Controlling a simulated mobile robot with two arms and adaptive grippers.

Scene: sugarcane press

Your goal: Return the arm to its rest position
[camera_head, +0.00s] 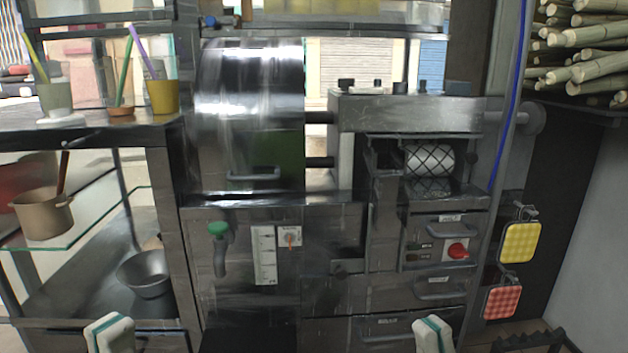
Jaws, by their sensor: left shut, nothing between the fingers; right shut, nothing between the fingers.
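My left gripper (110,334) shows at the bottom edge, left of centre, as a pale white tip with a teal stripe. It is shut and empty. My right gripper (432,335) shows at the bottom edge, right of centre, with the same pale and teal tip. It is also shut and empty, in front of the press's lower drawers. The rest of both arms is below the picture. The sugarcane press (405,115) stands ahead, with its crosshatched rollers (430,160) showing. Both grippers look apart from it.
A left shelf (95,133) holds cups with straws. Below are a pot (43,213) and a metal bowl (146,273). A green-handled tap (219,240) and red button (458,250) are on the front. Yellow (519,243) and red (502,301) pads hang right. Cane (590,50) lies upper right.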

